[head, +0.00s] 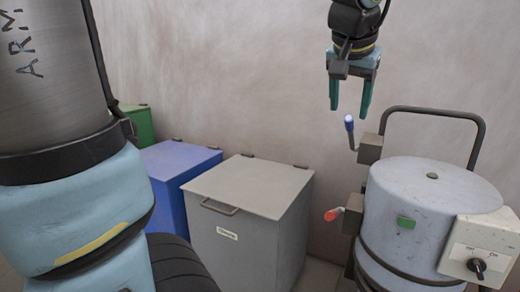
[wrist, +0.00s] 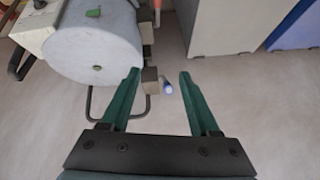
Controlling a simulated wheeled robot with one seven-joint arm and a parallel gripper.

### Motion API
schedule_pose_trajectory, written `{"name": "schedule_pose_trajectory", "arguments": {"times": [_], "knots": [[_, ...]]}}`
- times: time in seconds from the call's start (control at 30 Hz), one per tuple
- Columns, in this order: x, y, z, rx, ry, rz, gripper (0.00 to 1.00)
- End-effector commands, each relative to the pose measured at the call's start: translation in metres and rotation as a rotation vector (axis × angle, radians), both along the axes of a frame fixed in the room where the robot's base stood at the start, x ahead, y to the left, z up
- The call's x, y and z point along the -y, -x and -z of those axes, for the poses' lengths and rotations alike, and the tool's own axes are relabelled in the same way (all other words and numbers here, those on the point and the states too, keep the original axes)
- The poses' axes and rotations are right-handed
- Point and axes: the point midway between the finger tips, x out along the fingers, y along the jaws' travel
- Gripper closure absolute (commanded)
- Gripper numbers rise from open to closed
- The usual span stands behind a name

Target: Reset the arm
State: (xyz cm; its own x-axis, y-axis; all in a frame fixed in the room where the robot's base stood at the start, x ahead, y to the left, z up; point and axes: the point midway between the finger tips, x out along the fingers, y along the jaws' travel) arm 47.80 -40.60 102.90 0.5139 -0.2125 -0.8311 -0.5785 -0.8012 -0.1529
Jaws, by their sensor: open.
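My gripper (head: 350,95) hangs at the upper right in the head view, its two green fingers pointing down, apart and empty. It is above and a little left of a grey-blue drum-shaped machine (head: 432,188). In the wrist view the open fingers (wrist: 160,75) show with nothing held between them. The machine's blue-tipped lever (head: 349,123) stands just below the fingers in the head view, with a visible gap to them. The lever's blue tip (wrist: 167,89) appears between the fingers in the wrist view.
A red-tipped lever (head: 333,214) and a dial box (head: 480,250) are on the machine. A black tube handle (head: 440,110) rises behind it. A grey lidded bin (head: 250,190), a blue bin (head: 178,160) and a green bin (head: 137,122) stand left along the wall.

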Motion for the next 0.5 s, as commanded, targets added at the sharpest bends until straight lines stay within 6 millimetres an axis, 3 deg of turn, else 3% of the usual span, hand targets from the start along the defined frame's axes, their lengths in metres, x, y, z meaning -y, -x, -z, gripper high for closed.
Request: {"name": "schedule_pose_trajectory", "arguments": {"times": [0.27,0.5], "knots": [[-0.023,-0.012,0.031,-0.049,-0.025,-0.048,0.38],[-0.058,-0.024,0.073,-0.118,-0.047,-0.117,0.38]]}}
